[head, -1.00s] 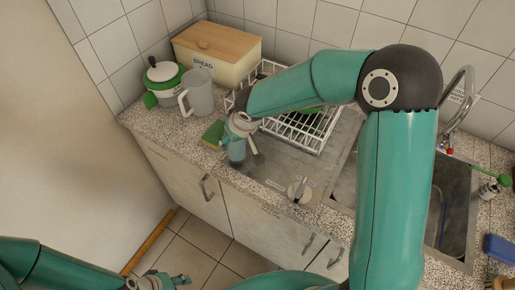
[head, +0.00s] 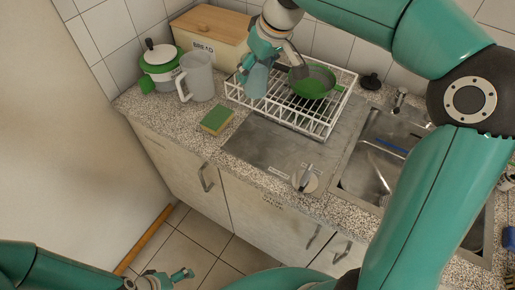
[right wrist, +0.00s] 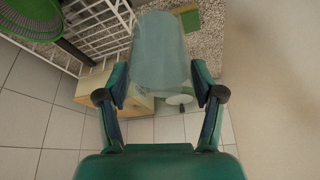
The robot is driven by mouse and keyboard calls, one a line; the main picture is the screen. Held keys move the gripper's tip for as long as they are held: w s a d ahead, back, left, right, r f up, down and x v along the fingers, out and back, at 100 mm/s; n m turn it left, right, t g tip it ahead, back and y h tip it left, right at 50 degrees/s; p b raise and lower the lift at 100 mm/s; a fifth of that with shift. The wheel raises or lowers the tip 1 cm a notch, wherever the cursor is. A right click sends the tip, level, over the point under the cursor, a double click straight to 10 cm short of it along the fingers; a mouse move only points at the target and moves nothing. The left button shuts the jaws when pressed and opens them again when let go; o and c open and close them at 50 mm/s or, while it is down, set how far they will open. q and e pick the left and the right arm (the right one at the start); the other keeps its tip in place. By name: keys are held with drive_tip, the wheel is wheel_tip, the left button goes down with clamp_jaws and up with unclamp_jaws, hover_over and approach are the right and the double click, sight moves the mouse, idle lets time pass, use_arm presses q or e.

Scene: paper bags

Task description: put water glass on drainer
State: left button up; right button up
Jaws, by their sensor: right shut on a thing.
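The water glass (head: 254,82) is a clear, bluish tumbler. My right gripper (head: 268,57) is shut on it and holds it over the left part of the drainer; I cannot tell whether its bottom touches the wires. In the right wrist view the glass (right wrist: 160,50) sits between the two fingers. The drainer (head: 311,128) is a white wire rack on the counter, with a green pan (head: 312,82) standing in its back right part. My left gripper (head: 165,281) is low at the bottom edge, away from the counter, and its opening is unclear.
A grey jug (head: 197,78), a green and white pot (head: 160,62) and a wooden-lidded bread box (head: 213,35) stand left of the drainer. A green and yellow sponge (head: 217,120) lies at the counter front. The sink (head: 377,160) is to the right.

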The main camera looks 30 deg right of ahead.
drive_tip(key=shift+s+a+r+n+b, duration=0.15)
drive_tip(key=shift+s+r+n, duration=0.2)
drive_tip(key=shift+r, duration=0.3)
drive_tip(key=shift+s+d+r+n+b, duration=0.15)
drive_tip(key=shift+s+r+n, duration=0.1)
drive_tip(key=shift+s+r, duration=0.25)
drive_tip(key=shift+f, duration=0.3)
use_arm(q)
drive_tip(key=shift+f, duration=0.55)
use_arm(e)
hover_over(259, 141)
wheel_tip(259, 141, down, 18)
drive_tip(key=shift+f, duration=0.2)
drive_tip(key=o, duration=1.5)
drive_tip(key=shift+f, duration=0.1)
use_arm(q)
drive_tip(key=shift+f, duration=0.1)
drive_tip(key=shift+f+b, duration=0.65)
use_arm(e)
drive_tip(key=v, duration=1.2)
drive_tip(key=shift+w+d, duration=0.1)
drive_tip(key=shift+d, duration=0.1)
